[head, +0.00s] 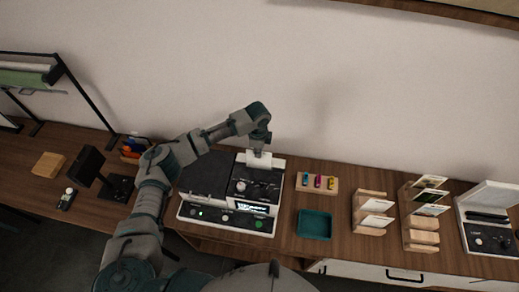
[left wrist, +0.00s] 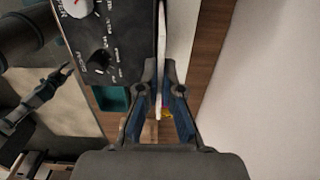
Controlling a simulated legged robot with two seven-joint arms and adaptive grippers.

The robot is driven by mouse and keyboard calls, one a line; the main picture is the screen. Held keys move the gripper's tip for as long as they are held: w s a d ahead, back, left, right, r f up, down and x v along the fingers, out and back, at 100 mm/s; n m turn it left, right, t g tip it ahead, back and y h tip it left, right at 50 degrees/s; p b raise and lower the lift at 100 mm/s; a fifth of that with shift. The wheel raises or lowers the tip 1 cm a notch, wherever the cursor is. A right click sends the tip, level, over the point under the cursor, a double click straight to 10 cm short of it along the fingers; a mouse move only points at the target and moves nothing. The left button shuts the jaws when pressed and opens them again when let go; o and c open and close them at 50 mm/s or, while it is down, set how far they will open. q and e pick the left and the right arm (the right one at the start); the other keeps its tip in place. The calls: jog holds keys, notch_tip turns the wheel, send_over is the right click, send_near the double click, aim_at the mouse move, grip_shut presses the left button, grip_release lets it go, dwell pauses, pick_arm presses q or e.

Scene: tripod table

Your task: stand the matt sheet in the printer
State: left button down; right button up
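The printer (head: 205,178) is a black and white machine on the wooden table, with a knob panel and a lit display. My left gripper (head: 258,152) is above its back right part. The gripper's fingers (left wrist: 160,78) close from both sides on a thin white sheet (left wrist: 161,40), seen edge-on in the left wrist view. The sheet (head: 257,161) is upright at the printer's back edge in the head view. Whether its lower edge is inside the slot is hidden. My right gripper (left wrist: 62,75) shows small at the left of the wrist view; its finger gap is unclear.
Right of the printer are a wooden block with coloured pieces (head: 304,187), a teal tray (head: 314,224), wooden racks with cards (head: 369,196) and another white-and-black device (head: 487,241). A black stand (head: 88,165) is left. The wall is close behind.

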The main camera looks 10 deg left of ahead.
pick_arm(q)
jog(key=shift+d+f, duration=0.15)
jog(key=shift+f, duration=1.2)
pick_arm(e)
jog(key=shift+f, duration=0.25)
pick_arm(q)
jog(key=c, duration=1.3)
grip_release()
jog(key=shift+o, duration=0.3)
pick_arm(e)
jog(key=shift+a, duration=0.25)
jog(key=shift+a, duration=0.1)
